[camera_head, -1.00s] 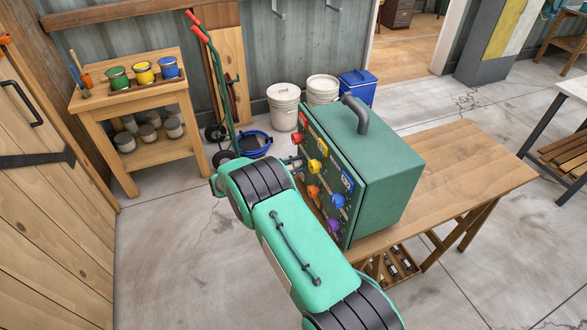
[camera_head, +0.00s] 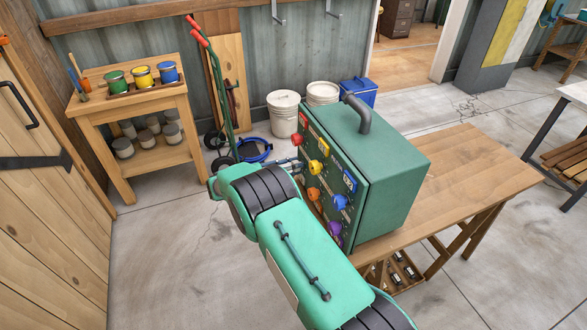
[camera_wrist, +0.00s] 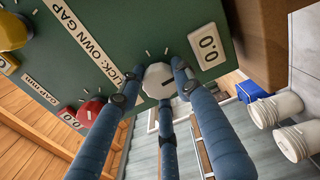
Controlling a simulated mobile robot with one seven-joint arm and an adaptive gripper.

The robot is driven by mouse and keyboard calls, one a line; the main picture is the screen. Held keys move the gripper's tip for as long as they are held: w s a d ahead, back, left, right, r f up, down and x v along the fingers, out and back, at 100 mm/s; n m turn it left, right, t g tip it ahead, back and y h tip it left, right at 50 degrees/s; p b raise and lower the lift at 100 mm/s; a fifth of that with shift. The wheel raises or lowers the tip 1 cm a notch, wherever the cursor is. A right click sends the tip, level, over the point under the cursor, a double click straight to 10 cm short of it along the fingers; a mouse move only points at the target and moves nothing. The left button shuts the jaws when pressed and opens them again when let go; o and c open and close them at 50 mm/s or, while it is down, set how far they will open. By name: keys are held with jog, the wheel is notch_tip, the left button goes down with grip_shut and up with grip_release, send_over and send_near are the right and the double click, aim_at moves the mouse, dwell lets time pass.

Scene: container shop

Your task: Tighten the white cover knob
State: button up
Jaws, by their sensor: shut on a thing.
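The white cover knob (camera_wrist: 158,78) sits on the green front panel (camera_wrist: 120,30) of the control box, in the wrist view. It has a dark pointer mark, with short white ticks around it and a "0.0" plate (camera_wrist: 208,45) beside it. My gripper (camera_wrist: 155,90) has its blue-grey fingers closed around the knob. In the head view, my gripper (camera_head: 290,164) is at the left face of the green box (camera_head: 395,165); the white knob is not clearly visible there.
Red (camera_head: 297,139), yellow (camera_head: 316,167), orange (camera_head: 314,194), blue (camera_head: 340,202) and purple (camera_head: 335,228) knobs crowd the same panel near my gripper. The box stands on a wooden table (camera_head: 480,175). White buckets (camera_head: 284,115) and a hand truck (camera_head: 217,90) stand behind.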

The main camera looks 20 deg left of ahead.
jog(key=shift+f+m, duration=0.1)
jog(key=shift+m, duration=0.2)
jog(key=o, duration=1.2)
jog(key=shift+a, duration=0.1)
jog(key=v, duration=1.1)
jog(key=shift+s+a, duration=0.25)
jog(key=shift+s, duration=0.05)
